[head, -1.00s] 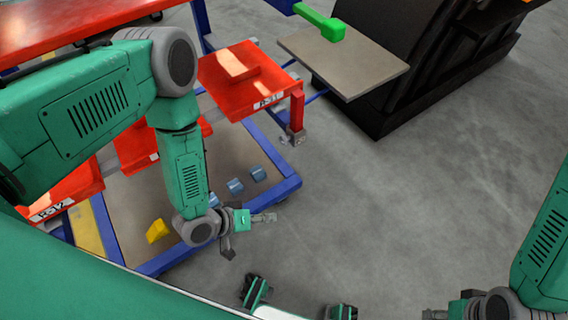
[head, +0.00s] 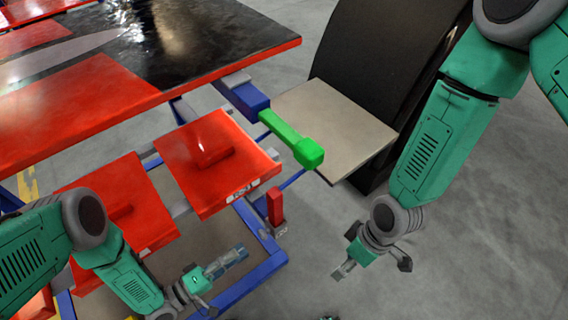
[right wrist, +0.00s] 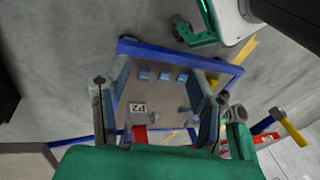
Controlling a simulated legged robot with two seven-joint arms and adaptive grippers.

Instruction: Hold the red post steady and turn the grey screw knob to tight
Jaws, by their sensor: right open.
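In the right wrist view the red post (right wrist: 139,134) and a grey part beside a "P2" label show between the fingers. My right gripper (head: 368,268) is open and empty, to the right of the post and apart from it. Its spread fingers also show in the right wrist view (right wrist: 158,80). My left gripper (head: 228,263) is left of and below the post, not touching it; its jaw gap is unclear.
Red shelves (head: 218,160) and a large red-edged table (head: 215,35) lie behind and left. A green handle (head: 293,140) juts beside a beige board (head: 335,130) on a black stand (head: 380,55). The grey floor at right is clear.

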